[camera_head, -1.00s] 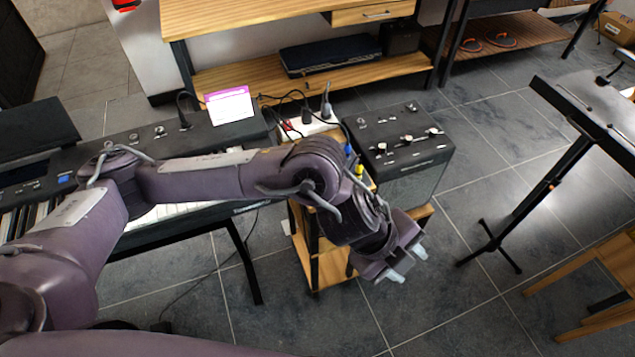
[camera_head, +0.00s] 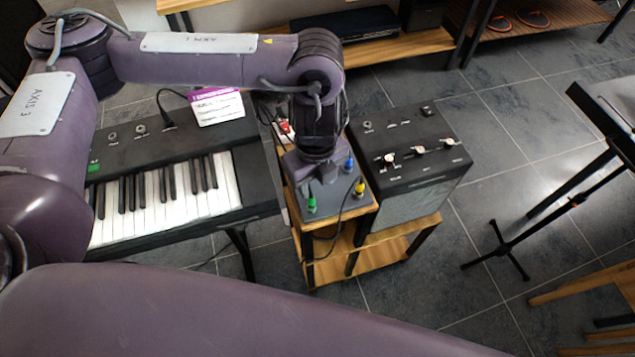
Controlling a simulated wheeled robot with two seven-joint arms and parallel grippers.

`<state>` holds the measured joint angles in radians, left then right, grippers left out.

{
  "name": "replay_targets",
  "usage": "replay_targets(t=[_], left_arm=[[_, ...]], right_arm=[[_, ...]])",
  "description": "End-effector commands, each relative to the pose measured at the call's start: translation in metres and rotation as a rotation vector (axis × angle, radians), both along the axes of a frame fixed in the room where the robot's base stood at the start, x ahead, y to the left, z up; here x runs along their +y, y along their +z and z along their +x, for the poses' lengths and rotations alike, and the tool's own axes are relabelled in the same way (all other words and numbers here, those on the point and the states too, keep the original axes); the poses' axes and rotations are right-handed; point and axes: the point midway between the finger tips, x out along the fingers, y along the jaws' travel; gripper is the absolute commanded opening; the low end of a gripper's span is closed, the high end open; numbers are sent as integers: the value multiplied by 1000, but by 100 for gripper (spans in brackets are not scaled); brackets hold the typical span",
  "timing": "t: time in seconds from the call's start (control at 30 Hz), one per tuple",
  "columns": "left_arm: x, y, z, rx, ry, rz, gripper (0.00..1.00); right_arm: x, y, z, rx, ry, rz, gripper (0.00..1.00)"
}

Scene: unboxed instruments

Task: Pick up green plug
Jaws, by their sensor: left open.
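The green plug (camera_head: 311,204) stands upright near the front left of a small dark board (camera_head: 335,203) on a wooden stand. My left gripper (camera_head: 316,188) points down just above and behind the green plug, with its fingers open. I cannot tell whether the fingers touch the plug. A yellow plug (camera_head: 359,188) and a blue plug (camera_head: 349,164) stand on the same board to the right of the gripper. My right gripper is not in view.
A black amplifier (camera_head: 410,150) with knobs stands right of the board. A keyboard (camera_head: 165,190) is at the left, with a white and purple card (camera_head: 217,107) on it. A music stand (camera_head: 560,215) is at the right. Open floor lies between the amplifier and music stand.

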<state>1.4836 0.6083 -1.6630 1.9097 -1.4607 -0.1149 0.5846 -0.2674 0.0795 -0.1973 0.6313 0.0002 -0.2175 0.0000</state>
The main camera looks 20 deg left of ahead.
Motion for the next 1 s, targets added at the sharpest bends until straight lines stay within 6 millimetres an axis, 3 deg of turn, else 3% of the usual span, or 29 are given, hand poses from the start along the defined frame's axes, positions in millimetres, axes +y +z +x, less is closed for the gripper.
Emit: replay_targets(t=[0.2,0.33,0.57,0.7,0.87,1.0], left_arm=[[2,-25,-1,4,2,0,41],[6,-41,-1,6,4,1,41],[10,-70,-1,3,1,-1,41],[10,-74,0,0,1,0,41],[10,-73,0,0,0,0,41],[9,-73,0,0,0,0,23]], right_arm=[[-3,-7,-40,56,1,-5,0],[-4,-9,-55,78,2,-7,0],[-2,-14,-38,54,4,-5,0],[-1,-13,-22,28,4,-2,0],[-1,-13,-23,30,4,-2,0],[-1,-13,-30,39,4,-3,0]])
